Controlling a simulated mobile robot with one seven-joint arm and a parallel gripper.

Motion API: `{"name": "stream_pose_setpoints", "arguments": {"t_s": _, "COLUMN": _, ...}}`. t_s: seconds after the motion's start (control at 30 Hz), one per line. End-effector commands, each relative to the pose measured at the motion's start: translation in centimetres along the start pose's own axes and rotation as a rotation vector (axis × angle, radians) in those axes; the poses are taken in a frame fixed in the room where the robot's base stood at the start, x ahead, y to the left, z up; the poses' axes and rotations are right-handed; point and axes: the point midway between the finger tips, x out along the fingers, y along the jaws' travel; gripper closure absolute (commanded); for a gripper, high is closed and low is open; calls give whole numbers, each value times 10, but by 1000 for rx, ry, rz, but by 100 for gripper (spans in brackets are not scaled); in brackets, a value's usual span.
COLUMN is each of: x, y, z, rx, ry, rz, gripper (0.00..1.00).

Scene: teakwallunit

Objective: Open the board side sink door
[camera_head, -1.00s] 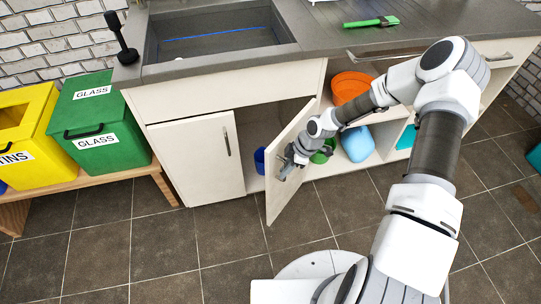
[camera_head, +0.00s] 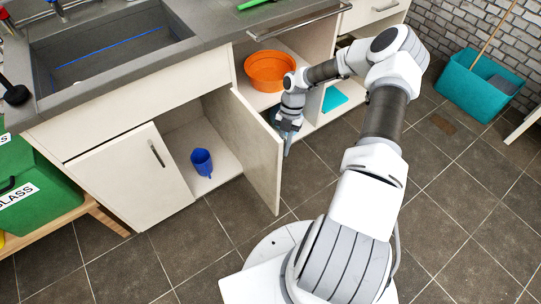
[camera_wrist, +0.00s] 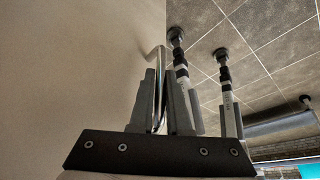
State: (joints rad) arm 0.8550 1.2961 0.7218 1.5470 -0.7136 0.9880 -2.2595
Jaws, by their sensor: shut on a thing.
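The right-hand sink door (camera_head: 258,150) stands wide open, swung out from the cabinet, with its inner face toward the head camera. My gripper (camera_head: 287,138) is at its outer face, on the right, and partly hidden by the wrist. In the wrist view the pale outer face of the door (camera_wrist: 70,70) fills the left. My gripper's fingers (camera_wrist: 165,98) are closed around the metal bar handle (camera_wrist: 160,80) of that door. The left sink door (camera_head: 118,185) is shut, and its handle (camera_head: 157,153) is free.
An orange bowl (camera_head: 270,72) sits on a shelf right of the door. A green bin (camera_head: 35,200) is at the left, a teal bucket (camera_head: 480,82) at the far right. The tiled floor before the cabinet is clear.

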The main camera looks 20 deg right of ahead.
Motion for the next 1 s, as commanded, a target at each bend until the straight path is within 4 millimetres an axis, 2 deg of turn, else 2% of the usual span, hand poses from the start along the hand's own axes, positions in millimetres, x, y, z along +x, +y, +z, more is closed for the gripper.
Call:
{"name": "stream_pose_setpoints", "arguments": {"t_s": 0.1, "x": -4, "y": -6, "z": 13, "rx": 5, "ry": -2, "rz": 2, "gripper": 100}}
{"name": "stream_pose_setpoints", "arguments": {"t_s": 0.3, "x": -9, "y": -10, "z": 23, "rx": 6, "ry": -1, "rz": 2, "gripper": 100}}
{"name": "stream_pose_setpoints", "arguments": {"t_s": 0.8, "x": -10, "y": -12, "z": 26, "rx": 6, "ry": -1, "rz": 2, "gripper": 100}}
{"name": "stream_pose_setpoints", "arguments": {"t_s": 0.83, "x": -10, "y": -12, "z": 26, "rx": 6, "ry": -1, "rz": 2, "gripper": 82}}
{"name": "stream_pose_setpoints", "arguments": {"t_s": 0.97, "x": -10, "y": -11, "z": 26, "rx": 6, "ry": -1, "rz": 2, "gripper": 58}}
{"name": "stream_pose_setpoints", "arguments": {"t_s": 1.0, "x": -10, "y": -11, "z": 26, "rx": 6, "ry": -1, "rz": 2, "gripper": 55}}
